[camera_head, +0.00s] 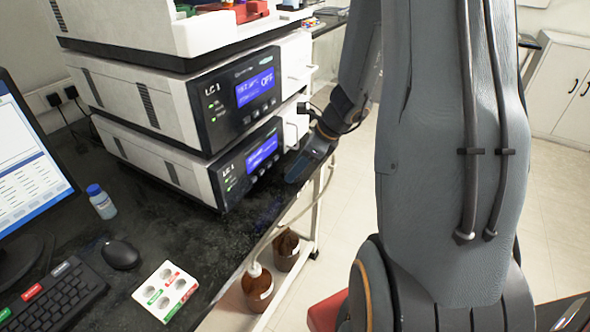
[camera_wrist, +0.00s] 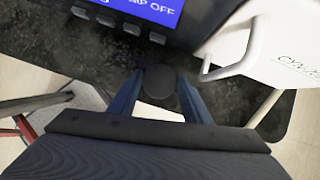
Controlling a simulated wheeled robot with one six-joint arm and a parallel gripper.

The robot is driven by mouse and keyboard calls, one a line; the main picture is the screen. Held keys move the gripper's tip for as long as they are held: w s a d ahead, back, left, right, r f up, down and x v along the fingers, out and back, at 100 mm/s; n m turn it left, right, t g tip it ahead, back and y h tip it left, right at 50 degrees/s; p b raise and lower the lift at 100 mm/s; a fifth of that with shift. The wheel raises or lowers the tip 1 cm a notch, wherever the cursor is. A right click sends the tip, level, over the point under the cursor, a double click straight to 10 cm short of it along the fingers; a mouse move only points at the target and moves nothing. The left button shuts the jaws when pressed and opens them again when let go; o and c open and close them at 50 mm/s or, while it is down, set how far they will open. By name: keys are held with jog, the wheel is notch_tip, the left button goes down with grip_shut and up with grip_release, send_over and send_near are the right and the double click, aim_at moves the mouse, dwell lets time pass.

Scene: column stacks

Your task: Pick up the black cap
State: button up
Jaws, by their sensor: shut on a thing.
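The black cap (camera_wrist: 159,82) is a dark round disc between my gripper's two blue-grey fingers in the wrist view, and both fingertips touch its sides. My gripper (camera_wrist: 158,88) is shut on it, over the dark bench edge and in front of the instrument's display. In the head view my gripper (camera_head: 312,160) is beside the right end of the lower instrument, near the bench edge. The cap cannot be made out in the head view. I cannot tell whether the cap is clear of the surface below it.
Two stacked white instruments with blue displays, upper (camera_head: 240,92) and lower (camera_head: 235,165), stand left of my gripper. A white part with a handle (camera_wrist: 240,50) is close on the right in the wrist view. Brown bottles (camera_head: 258,288) stand below the bench (camera_head: 215,235). A white tray (camera_head: 166,291) lies in front.

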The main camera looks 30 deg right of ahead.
notch_tip(320, 180, up, 18)
jog(key=p, duration=0.2)
dwell(0.5)
jog(key=shift+a+f, duration=0.1)
